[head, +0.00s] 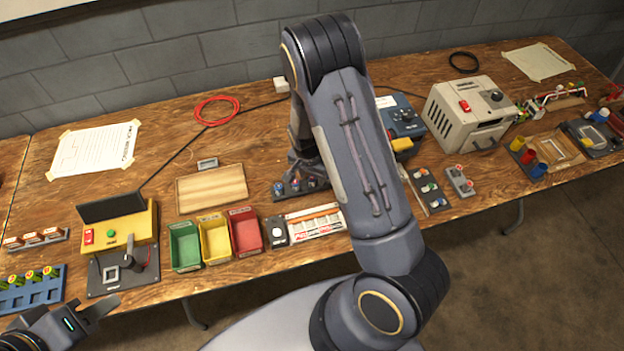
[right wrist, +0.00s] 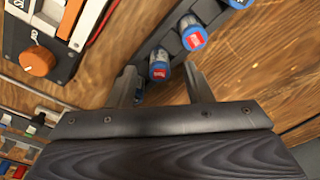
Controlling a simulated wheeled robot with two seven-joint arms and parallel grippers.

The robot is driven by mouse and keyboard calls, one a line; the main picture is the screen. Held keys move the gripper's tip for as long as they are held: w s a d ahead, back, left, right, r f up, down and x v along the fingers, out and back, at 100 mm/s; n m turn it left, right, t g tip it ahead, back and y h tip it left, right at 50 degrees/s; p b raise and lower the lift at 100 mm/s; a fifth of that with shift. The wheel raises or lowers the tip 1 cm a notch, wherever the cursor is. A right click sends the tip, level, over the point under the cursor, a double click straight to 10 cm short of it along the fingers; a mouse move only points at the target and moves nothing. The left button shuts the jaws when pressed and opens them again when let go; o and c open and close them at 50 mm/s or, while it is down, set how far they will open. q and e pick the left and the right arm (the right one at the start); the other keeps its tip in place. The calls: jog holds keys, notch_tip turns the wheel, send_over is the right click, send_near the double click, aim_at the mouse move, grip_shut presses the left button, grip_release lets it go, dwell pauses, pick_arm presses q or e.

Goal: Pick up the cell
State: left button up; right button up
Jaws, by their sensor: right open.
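Several blue cells with red tops or labels stand in a dark rack (head: 322,187), below my right arm in the head view. In the right wrist view, one cell (right wrist: 159,71) lies in line with the gap between my right gripper's fingers, and another cell (right wrist: 193,38) stands farther up the rack. My right gripper (right wrist: 161,82) is open and points at the rack; no cell is gripped. In the head view my forearm partly hides that gripper. My left gripper (head: 92,312) is at the lower left, away from the cells; its jaw gap is unclear.
A wooden board (head: 212,188) lies left of the rack. Green (head: 184,247), yellow and red bins stand in front of the board. A tester with an orange knob (right wrist: 37,61) is close by in the wrist view. A grey machine (head: 470,112) stands right of my arm.

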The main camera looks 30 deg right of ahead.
jog(key=shift+f, duration=0.45)
grip_shut()
jog(key=shift+r, duration=0.15)
